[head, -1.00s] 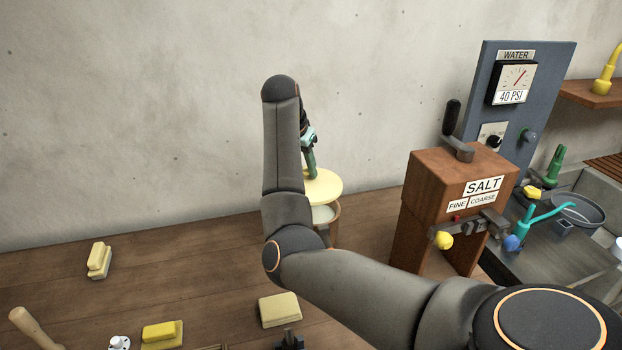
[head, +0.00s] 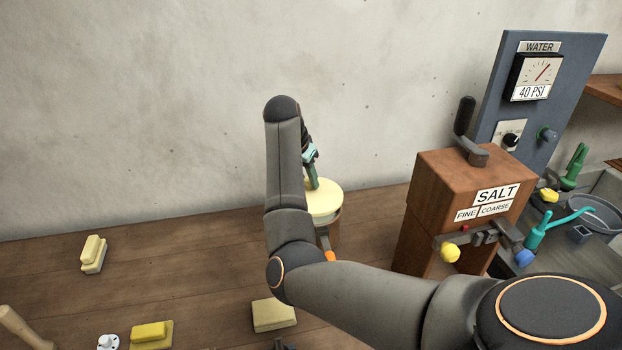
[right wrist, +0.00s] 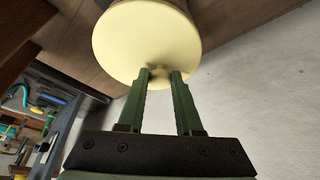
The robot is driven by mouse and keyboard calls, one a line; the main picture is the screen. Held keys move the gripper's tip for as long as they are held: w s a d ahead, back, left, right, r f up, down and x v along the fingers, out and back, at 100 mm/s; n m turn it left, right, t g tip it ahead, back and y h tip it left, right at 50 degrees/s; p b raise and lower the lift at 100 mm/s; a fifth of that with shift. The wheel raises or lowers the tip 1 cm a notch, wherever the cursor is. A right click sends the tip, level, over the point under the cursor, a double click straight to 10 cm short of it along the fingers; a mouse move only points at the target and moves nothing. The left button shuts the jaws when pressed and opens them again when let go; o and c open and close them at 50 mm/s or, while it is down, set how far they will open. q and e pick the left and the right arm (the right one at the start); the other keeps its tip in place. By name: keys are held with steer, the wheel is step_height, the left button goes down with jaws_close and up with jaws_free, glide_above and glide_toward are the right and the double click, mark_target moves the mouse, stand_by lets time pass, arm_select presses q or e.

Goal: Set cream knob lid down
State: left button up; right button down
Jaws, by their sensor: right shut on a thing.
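The cream knob lid (head: 325,203) is a pale round disc near the back wall, over a brown wooden vessel (head: 336,228). In the head view my arm hides its left part. In the right wrist view the lid (right wrist: 146,40) fills the upper middle, and the vessel shows only a little behind it. My right gripper (head: 312,183) is above the lid, shut on its small knob; its green fingers (right wrist: 160,76) show on both sides of the knob. I cannot tell whether the lid rests fully on the rim. My left gripper is not clearly in view.
A wooden salt box (head: 463,190) with a crank stands to the right, before a water gauge panel (head: 545,95). Yellow-topped blocks (head: 93,254) and another pale block (head: 274,314) lie on the wooden table (head: 190,265). The table left of the vessel is mostly clear.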

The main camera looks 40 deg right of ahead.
steer(key=shift+s+f, duration=0.1)
steer(key=shift+f, duration=0.4)
steer(key=shift+f, duration=0.1)
steer(key=shift+f, duration=0.5)
steer(key=c, duration=0.6)
jaws_free()
